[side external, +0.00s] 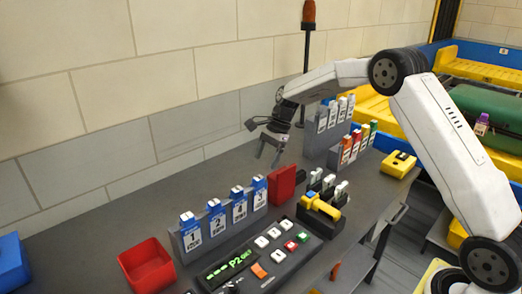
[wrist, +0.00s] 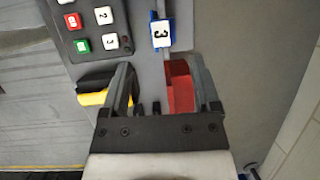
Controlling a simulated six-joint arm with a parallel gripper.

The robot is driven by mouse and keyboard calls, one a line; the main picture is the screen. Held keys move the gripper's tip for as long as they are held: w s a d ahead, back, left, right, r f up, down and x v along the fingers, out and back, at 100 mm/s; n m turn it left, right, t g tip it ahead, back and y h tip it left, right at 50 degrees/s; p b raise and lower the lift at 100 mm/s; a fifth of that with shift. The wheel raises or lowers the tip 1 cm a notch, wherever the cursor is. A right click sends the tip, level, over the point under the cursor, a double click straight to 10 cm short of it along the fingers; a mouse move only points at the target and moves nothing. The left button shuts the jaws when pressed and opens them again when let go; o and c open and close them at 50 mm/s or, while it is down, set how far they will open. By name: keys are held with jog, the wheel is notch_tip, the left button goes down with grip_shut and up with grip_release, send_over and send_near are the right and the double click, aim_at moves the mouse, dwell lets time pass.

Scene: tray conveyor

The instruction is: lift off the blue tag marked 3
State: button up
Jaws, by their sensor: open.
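A blue tag marked 3 (wrist: 162,34) shows upright in the wrist view, just beyond my fingertips and roughly centred between them. In the side external view, the rightmost blue tag (side external: 259,192) of the front grey rack (side external: 212,246) appears to be this one, next to tags marked 1 (side external: 191,238), 2 (side external: 217,222) and 4 (side external: 239,210). My gripper (side external: 270,158) is open and empty, above and behind the rack's right end, apart from the tags. Its two fingers (wrist: 162,66) are spread in the wrist view.
A red block (side external: 282,185) stands right beside the rack; the wrist view shows it near my right finger (wrist: 180,88). A keypad panel (side external: 262,262) lies in front. A red bin (side external: 146,268) is at left.

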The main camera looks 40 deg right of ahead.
aim_at(259, 177)
jog(key=shift+x, duration=1.1)
jog(key=shift+f, duration=0.1)
jog(key=shift+x, duration=2.45)
grip_shut()
